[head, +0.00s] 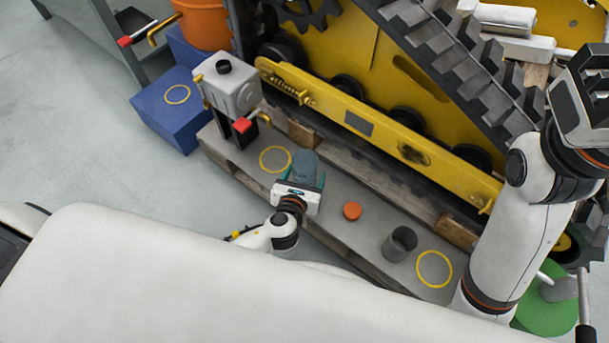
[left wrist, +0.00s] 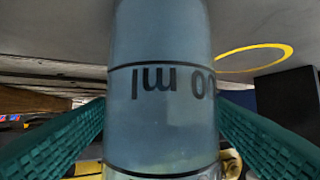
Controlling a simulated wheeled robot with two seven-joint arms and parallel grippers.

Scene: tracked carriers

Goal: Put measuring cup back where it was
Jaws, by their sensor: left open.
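The measuring cup (head: 304,164), a blue-grey cylinder, stands on the grey plank platform just right of a yellow ring (head: 275,159). In the left wrist view the measuring cup (left wrist: 160,90) fills the middle, with dark lines and upside-down "ml" lettering. My left gripper (head: 302,181) is open, with its teal fingers (left wrist: 160,135) on either side of the cup. I cannot tell whether the fingers touch it. A second yellow ring (head: 434,269) lies bare at the platform's right end. A third ring (head: 177,94) is on a blue box. My right gripper (head: 587,95) is raised at the upper right; its fingers are not clear.
An orange cap (head: 352,211) and a dark grey cup (head: 400,243) stand on the platform right of my left gripper. A grey device with a red knob (head: 231,95) stands at its left end. The yellow tracked machine (head: 370,125) borders the platform behind.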

